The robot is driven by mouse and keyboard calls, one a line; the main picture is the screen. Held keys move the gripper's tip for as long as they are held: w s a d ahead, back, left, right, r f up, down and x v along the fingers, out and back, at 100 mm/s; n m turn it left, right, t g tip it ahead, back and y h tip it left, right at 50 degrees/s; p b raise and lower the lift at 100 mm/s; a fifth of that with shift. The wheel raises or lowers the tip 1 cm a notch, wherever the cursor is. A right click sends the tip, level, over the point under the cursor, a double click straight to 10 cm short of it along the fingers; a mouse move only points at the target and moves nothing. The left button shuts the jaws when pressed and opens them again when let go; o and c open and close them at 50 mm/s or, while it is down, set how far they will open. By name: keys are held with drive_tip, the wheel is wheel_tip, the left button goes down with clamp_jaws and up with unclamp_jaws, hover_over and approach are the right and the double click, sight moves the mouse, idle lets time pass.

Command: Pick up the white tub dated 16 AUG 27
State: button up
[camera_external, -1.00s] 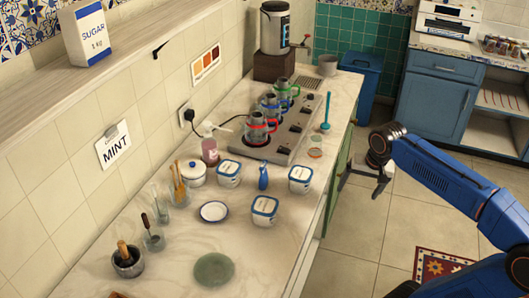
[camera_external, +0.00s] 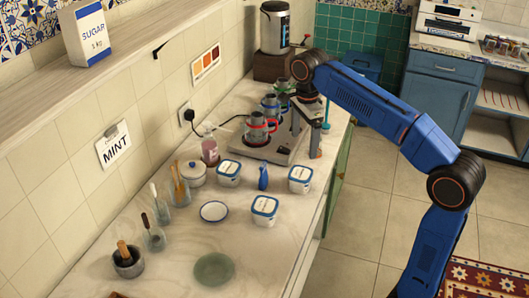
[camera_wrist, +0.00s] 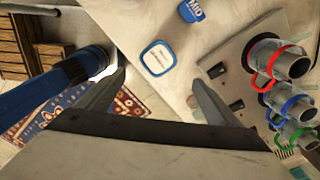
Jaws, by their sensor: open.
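Three white tubs with blue-edged lids stand on the counter in the external view: a back-left tub (camera_external: 229,173), a right tub (camera_external: 300,179) and a front tub (camera_external: 265,211). Their dates are too small to read, so I cannot tell which is dated 16 AUG 27. My gripper (camera_external: 308,128) is above the counter's right side, beside the metal hob plate and behind the right tub, pointing down. In the wrist view my gripper (camera_wrist: 158,78) is open and empty, its fingers apart, with one tub (camera_wrist: 158,57) beyond the tips.
A blue object (camera_external: 263,177) stands between the tubs; it reads MID in the wrist view (camera_wrist: 192,10). A small white plate (camera_external: 214,211) and a green disc (camera_external: 214,269) lie nearer the front.

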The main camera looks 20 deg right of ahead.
sight(301, 172)
wheel_tip(301, 172, down, 11)
drive_tip(key=shift+f, duration=0.15)
drive_tip(key=shift+s+a+f, duration=0.1)
drive_tip(key=shift+f, duration=1.25)
drive_tip(key=shift+s+a+f, duration=0.1)
drive_tip(key=shift+f, duration=1.2)
drive_tip(key=c, duration=1)
drive_tip(key=shift+r, duration=0.1)
drive_tip(key=shift+c, duration=0.2)
